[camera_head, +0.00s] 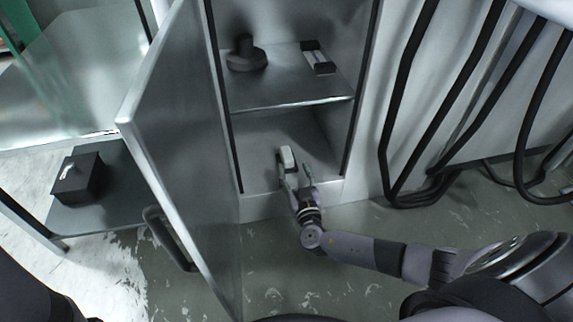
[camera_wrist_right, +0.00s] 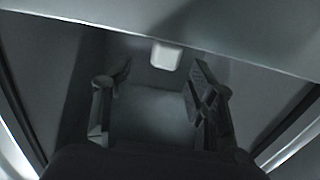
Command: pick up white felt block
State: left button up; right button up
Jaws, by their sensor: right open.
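A white felt block (camera_head: 287,157) sits on the floor of the cabinet's lower compartment. It also shows in the right wrist view (camera_wrist_right: 166,56), ahead of the fingertips and partly cut off above by the shelf edge. My right gripper (camera_head: 292,174) reaches into this lower compartment, just in front of the block. In the right wrist view my right gripper (camera_wrist_right: 158,80) is open, its two fingers apart with nothing between them, and the block lies beyond them. My left gripper does not show.
A shelf (camera_head: 290,101) above the gripper holds a dark round object (camera_head: 246,55) and a small pale-topped item (camera_head: 317,58). The open metal door (camera_head: 185,140) stands left of the opening. A black box (camera_head: 80,180) lies farther left. Black hoses (camera_head: 398,100) hang at right.

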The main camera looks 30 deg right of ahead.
aim_at(284, 147)
jog(key=x, duration=0.3)
jog(key=shift+b, duration=0.35)
jog(key=b+x, duration=0.1)
jog(key=x, duration=0.1)
jog(key=b+x, duration=0.1)
jog(key=x, duration=0.1)
jog(key=shift+w+a+f+b, duration=0.1)
jog(key=shift+a+f+b, duration=0.15)
jog(key=shift+f+b, duration=0.05)
jog(key=shift+w+d+r, duration=0.1)
jog(key=shift+w+r, duration=0.05)
jog(key=shift+w, duration=0.3)
jog(key=shift+c, duration=0.4)
grip_shut()
